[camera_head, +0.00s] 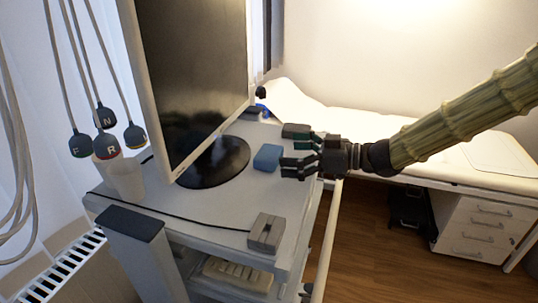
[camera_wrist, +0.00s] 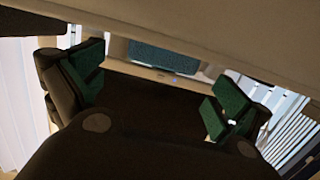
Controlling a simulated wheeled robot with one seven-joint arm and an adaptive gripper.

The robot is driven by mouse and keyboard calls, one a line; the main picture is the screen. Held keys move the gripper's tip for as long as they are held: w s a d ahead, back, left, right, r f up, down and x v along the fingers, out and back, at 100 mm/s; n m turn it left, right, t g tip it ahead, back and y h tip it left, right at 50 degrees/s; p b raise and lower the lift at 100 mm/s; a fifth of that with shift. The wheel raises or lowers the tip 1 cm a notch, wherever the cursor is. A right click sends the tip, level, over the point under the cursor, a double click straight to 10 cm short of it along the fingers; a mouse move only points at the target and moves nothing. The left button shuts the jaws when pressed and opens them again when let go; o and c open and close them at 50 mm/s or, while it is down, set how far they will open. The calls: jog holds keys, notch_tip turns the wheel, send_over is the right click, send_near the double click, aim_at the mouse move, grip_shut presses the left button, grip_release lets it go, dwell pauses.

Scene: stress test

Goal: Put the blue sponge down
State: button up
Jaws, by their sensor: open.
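The blue sponge (camera_head: 267,158) lies on the white top of the medical cart (camera_head: 205,208), just right of the round black monitor base. My gripper (camera_head: 290,150) is at the right edge of the cart top, its fingers pointing left toward the sponge. The fingers are apart, and the sponge appears just beyond their tips; the head view does not show whether any finger touches it. In the wrist view my gripper (camera_wrist: 155,95) shows its green-padded fingers spread wide with nothing seen held between them.
A monitor (camera_head: 195,75) on its black base (camera_head: 215,163) stands close left of the sponge. A grey box (camera_head: 266,233) sits at the cart's front right. A white cup (camera_head: 122,178) and hanging labelled leads (camera_head: 106,146) are at left. A bed (camera_head: 350,125) stands behind.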

aim_at(269, 152)
jog(key=shift+p+x, duration=0.45)
jog(key=shift+x, duration=1.35)
jog(key=shift+s, duration=0.1)
jog(key=c, duration=1)
jog(key=shift+o, duration=0.2)
jog(key=shift+r, duration=0.1)
